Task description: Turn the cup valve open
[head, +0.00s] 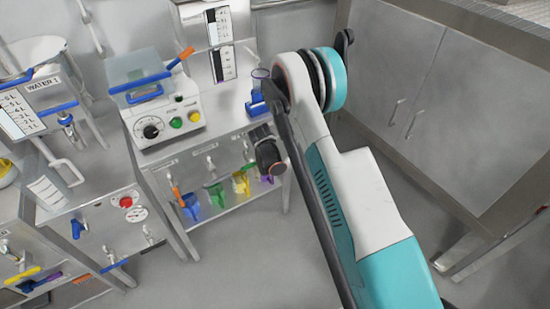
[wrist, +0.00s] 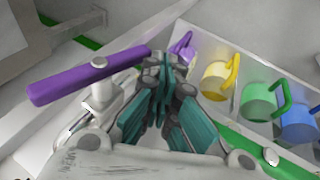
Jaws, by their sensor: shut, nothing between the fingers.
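A valve with a long purple lever handle (wrist: 90,75) is in the wrist view, on a pale metal body (wrist: 100,98). The lever lies across the left side, its right end close beside my fingers. I cannot tell whether they touch. My gripper (wrist: 163,72) is shut and empty. A purple cup (wrist: 182,52) sits just beyond the fingertips; it also shows in the head view (head: 267,178). In the head view the dark end of my arm covers the front of the bench there, and I cannot make out the fingers or the purple lever.
Beside the purple cup on the low shelf are yellow (wrist: 218,82), green (wrist: 258,100) and blue (wrist: 298,122) cups. A clear purple-rimmed vessel (head: 261,73) stands on the bench by a control box (head: 165,123). The floor below my arm is clear.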

